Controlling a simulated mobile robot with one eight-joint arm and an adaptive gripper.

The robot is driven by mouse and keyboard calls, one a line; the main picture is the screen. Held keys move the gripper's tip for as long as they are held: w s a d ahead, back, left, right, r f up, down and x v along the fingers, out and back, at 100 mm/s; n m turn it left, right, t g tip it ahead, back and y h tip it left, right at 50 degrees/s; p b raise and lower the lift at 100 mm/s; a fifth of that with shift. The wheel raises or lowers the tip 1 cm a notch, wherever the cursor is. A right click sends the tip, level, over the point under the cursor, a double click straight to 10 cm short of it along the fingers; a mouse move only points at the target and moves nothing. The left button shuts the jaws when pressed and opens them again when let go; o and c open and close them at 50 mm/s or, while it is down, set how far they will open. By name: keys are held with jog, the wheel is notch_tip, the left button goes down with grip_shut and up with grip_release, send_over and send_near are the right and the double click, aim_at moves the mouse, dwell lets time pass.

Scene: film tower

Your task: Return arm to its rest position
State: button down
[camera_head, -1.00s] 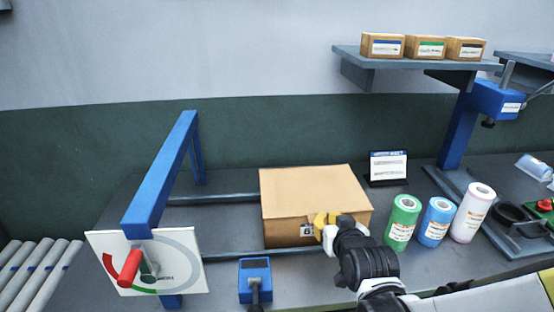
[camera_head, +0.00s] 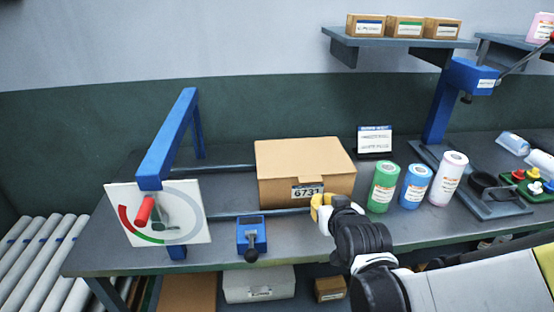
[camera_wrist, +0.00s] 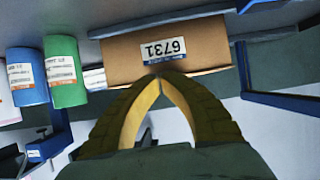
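My gripper (camera_head: 320,207) is yellow-tipped and hangs in front of the bench's front edge, just before the lower right of a cardboard box. In the wrist view my gripper's (camera_wrist: 160,80) two fingers meet at the tips with nothing between them. My black and white arm comes in from the lower right. The closed cardboard box (camera_head: 300,162) sits on the bench rails with a label reading 6731. The box also shows in the wrist view (camera_wrist: 200,50), beyond the fingertips; whether they touch it I cannot tell.
Green (camera_head: 383,187), blue (camera_head: 415,187) and white (camera_head: 448,180) rolls stand right of the box. A blue frame (camera_head: 168,145) with a dial plate (camera_head: 185,228) and red handle stands left. A blue lever device (camera_head: 251,235) is at the front edge. A shelf (camera_head: 400,42) holds small boxes.

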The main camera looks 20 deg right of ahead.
jog(key=s+a+r+n+g+y, duration=0.1)
jog(key=s+a+g, duration=0.2)
jog(key=s+a, duration=0.2)
jog(key=s+a+r+n+g+y, duration=0.1)
jog(key=s+a+g, duration=0.1)
jog(key=s+a, duration=0.3)
jog(key=s, duration=0.4)
jog(key=shift+s+g, duration=0.4)
